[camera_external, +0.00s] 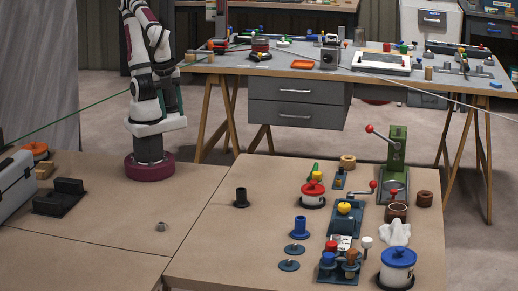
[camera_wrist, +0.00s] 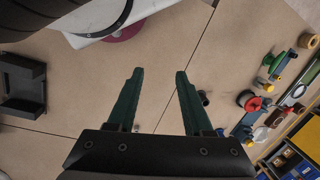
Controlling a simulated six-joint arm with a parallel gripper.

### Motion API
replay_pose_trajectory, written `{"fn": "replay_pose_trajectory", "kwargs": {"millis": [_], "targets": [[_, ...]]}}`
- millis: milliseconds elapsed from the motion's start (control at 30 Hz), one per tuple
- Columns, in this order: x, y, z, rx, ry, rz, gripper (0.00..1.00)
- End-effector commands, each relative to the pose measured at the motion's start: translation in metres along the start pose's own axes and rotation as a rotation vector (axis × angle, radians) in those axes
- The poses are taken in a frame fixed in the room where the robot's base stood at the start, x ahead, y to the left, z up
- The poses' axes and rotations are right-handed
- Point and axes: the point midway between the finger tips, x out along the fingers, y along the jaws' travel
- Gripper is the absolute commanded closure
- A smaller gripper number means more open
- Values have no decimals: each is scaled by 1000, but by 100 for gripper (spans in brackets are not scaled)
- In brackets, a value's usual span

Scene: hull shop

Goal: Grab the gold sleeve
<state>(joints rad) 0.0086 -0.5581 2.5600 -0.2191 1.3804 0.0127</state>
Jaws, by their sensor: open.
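No sleeve that is clearly gold shows in either view. The closest in colour is a tan, ring-shaped piece (camera_external: 348,161) at the back of the right-hand bench; I cannot tell whether it is the gold sleeve. A dark flanged sleeve (camera_external: 242,197) stands upright left of the crowded area and also shows in the wrist view (camera_wrist: 203,97), beside my right finger. A blue flanged sleeve (camera_external: 300,226) stands farther right. My gripper (camera_wrist: 158,72) is open and empty, its two dark green fingers apart above the bench.
A small grey nut-like part (camera_external: 161,226) lies on the left bench. A black bracket (camera_external: 60,197) sits far left. The bench middle is mostly clear.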

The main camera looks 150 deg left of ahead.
Motion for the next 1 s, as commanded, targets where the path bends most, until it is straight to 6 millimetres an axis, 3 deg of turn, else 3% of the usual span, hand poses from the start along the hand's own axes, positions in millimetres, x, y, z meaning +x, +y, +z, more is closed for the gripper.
{"fn": "replay_pose_trajectory", "kwargs": {"millis": [267, 333, 600, 667, 767, 867, 900, 1000], "targets": [[0, 0, 0, 0, 0, 0, 49], [0, 0, 0, 0, 0, 0, 62], [0, 0, -1, -3, 2, 0, 62], [4, -5, -9, -37, 18, 1, 62], [24, -35, -47, -190, 112, -6, 62], [59, -98, -93, -417, 275, -57, 62], [74, -127, -105, -503, 345, -89, 62], [112, -200, -116, -713, 519, -187, 62]]}}
